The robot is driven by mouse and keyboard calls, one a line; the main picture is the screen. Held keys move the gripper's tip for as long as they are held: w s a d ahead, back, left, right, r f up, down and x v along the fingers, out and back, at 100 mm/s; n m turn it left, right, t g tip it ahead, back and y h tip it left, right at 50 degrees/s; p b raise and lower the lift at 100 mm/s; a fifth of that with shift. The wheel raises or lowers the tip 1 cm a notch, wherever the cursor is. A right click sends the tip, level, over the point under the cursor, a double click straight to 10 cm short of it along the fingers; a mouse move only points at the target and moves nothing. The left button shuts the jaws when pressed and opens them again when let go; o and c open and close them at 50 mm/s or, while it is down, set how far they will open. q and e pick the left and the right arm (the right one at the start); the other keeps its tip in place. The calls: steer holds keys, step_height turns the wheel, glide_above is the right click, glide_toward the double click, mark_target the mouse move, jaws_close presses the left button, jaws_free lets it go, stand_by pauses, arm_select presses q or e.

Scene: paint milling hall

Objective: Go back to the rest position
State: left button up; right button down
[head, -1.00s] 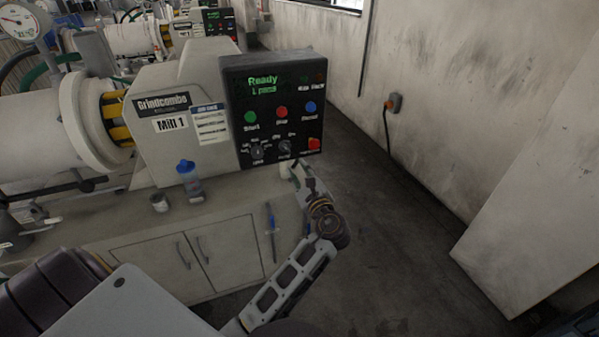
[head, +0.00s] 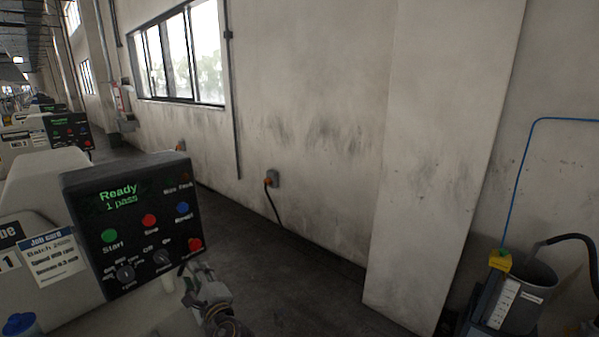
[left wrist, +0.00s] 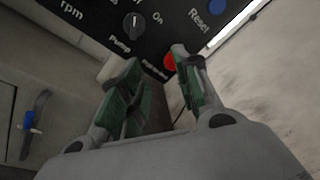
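The black control panel (head: 133,222) of the mill is at the left of the head view. Its screen reads "Ready 1 pass", with green, red and blue buttons, two knobs and a red button (head: 195,245) at the lower right. My left gripper (head: 195,277) is just below that corner. In the left wrist view, its two green-padded fingers (left wrist: 158,56) stand apart with nothing between the pads. The panel's red button (left wrist: 169,63) shows just beyond the tips; I cannot tell whether they touch it. My right gripper is in neither view.
A blue-capped bottle (head: 20,325) is at the lower left edge. A wall with an orange-plugged socket (head: 271,179) and a pillar (head: 440,150) bound the right side. The dark floor between panel and wall is clear.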

arm_select(q)
steer(key=w+d+f+n+h, duration=0.25)
steer(key=d+f+h, duration=0.2)
steer(key=f, duration=0.55)
steer(key=w+d+f+n+h, duration=0.1)
steer(key=w+d+f+h, duration=0.25)
steer(key=d+f, duration=0.45)
steer(key=s+f+n+g+h, duration=0.25)
steer(key=s+f, duration=0.25)
steer(key=f, duration=0.8)
steer(key=s+f+n+g+h, duration=0.2)
steer(key=s+f+n, duration=0.15)
steer(key=f, duration=0.95)
steer(key=s+a+f+n+g, duration=0.2)
steer(key=s+f, duration=0.8)
steer(key=s, duration=0.2)
steer(key=s+a+f+n+g, duration=0.2)
steer(key=s+f, duration=0.9)
steer(key=s+a+f+g, duration=0.1)
steer(key=s+a+f, duration=0.1)
steer(key=s, duration=0.6)
steer(key=s+a+f+g, duration=0.2)
steer(key=s, duration=0.7)
steer(key=s+a+f+g, duration=0.1)
steer(key=s+a+f, duration=0.2)
steer(key=s, duration=0.6)
steer(key=shift+s+y, duration=0.25)
steer(key=shift+y, duration=0.2)
